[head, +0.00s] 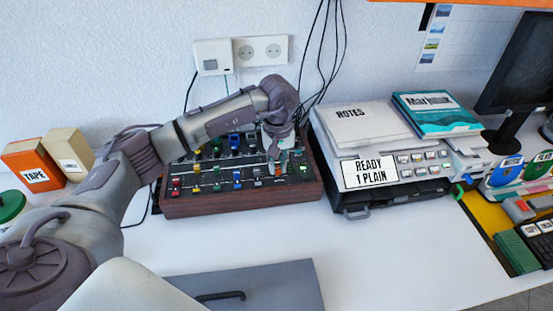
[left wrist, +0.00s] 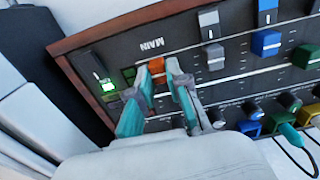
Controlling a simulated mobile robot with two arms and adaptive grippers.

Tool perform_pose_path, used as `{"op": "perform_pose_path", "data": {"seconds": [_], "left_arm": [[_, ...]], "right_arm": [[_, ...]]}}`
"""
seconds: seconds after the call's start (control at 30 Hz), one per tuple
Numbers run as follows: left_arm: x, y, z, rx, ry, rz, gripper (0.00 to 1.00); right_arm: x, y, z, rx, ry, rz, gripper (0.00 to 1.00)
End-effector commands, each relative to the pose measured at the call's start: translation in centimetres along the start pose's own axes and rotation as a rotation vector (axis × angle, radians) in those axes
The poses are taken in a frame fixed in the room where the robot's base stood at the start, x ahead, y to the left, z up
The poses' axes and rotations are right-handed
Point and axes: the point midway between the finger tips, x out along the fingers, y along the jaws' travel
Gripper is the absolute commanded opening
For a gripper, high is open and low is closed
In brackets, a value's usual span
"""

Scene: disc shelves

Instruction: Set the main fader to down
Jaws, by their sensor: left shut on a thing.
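The mixing console (head: 215,206) is a dark panel in a wooden case on the white table. The main fader has an orange-red cap (left wrist: 156,72), close to the white MAIN lettering (left wrist: 152,47), which reads upside down in the left wrist view. My left gripper (head: 277,168) reaches down onto the right part of the console. Its teal fingers (left wrist: 157,80) are shut on the orange-red cap, one on each side. The fingers and gripper body hide most of the fader's slot. My right gripper is not in view.
A green-lit switch (left wrist: 107,84) sits beside the main fader. Other faders, such as a grey one (left wrist: 209,24) and a blue one (left wrist: 266,42), stand on its other side. A printer (head: 380,175) is close to the console's right. A grey laptop-like slab (head: 255,285) lies in front.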

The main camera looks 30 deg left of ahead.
Motion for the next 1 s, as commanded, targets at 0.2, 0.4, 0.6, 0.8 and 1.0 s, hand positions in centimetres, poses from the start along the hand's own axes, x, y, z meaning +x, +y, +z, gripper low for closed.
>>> {"op": "perform_pose_path", "data": {"seconds": [0.2, 0.4, 0.6, 0.8, 1.0], "left_arm": [[-0.2, 0.0, 0.1, 0.002, -0.004, 0.001, 0.00], [-0.2, 0.0, 0.1, 0.001, -0.003, 0.001, 0.42], [-0.1, 0.0, 0.1, 0.001, -0.002, 0.000, 0.42], [-1.1, 0.0, 0.0, 0.001, -0.001, 0.002, 0.42], [-5.0, 0.1, -0.1, 0.000, 0.003, 0.004, 0.42]], "right_arm": [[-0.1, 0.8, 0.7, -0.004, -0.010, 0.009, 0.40], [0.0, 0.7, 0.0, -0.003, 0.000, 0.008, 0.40], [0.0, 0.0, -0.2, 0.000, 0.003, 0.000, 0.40], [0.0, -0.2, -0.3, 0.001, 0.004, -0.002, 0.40], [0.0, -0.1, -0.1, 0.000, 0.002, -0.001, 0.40]]}}
